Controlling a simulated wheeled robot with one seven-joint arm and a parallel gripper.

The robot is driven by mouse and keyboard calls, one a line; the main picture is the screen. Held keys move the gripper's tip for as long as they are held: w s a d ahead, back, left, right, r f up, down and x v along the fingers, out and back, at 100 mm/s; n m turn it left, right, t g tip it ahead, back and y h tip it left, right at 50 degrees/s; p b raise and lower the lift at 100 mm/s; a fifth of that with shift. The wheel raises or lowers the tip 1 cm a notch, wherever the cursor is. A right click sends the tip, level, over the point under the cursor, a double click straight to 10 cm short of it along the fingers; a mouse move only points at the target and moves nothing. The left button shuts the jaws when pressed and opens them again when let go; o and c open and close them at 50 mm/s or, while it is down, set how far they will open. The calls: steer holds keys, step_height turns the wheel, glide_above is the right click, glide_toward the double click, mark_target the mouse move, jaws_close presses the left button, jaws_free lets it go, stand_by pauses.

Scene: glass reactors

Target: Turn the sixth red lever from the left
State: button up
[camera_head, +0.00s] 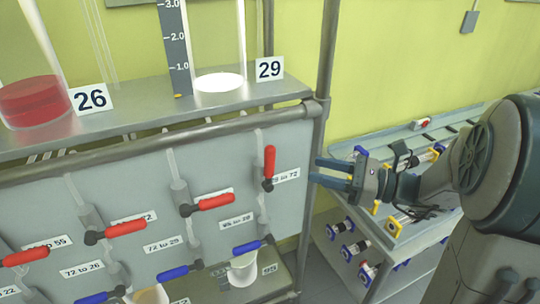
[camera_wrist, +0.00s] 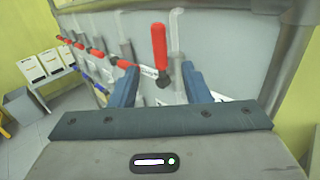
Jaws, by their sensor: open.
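A row of red levers runs along the grey panel. The rightmost red lever (camera_head: 269,165) stands upright; in the wrist view its handle (camera_wrist: 159,48) points up, between the fingers as seen from there. The red levers left of it, such as the nearest one (camera_head: 210,202), lie about horizontal. The head view cuts off the left end of the row, so I cannot count the levers there. My gripper (camera_head: 322,171) is open and empty, to the right of the upright lever and apart from it, its fingers pointing left towards the panel.
Blue levers (camera_head: 180,272) sit lower on the panel. A shelf (camera_head: 150,138) with glass vessels and signs 26 and 29 is above. A metal post (camera_head: 313,160) stands at the panel's right edge near my gripper. A side bench (camera_head: 405,232) with fittings is at right.

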mark_target(269, 158)
steer(key=p+x, duration=0.2)
steer(key=x, duration=1)
steer(key=shift+a, duration=0.3)
jaws_close()
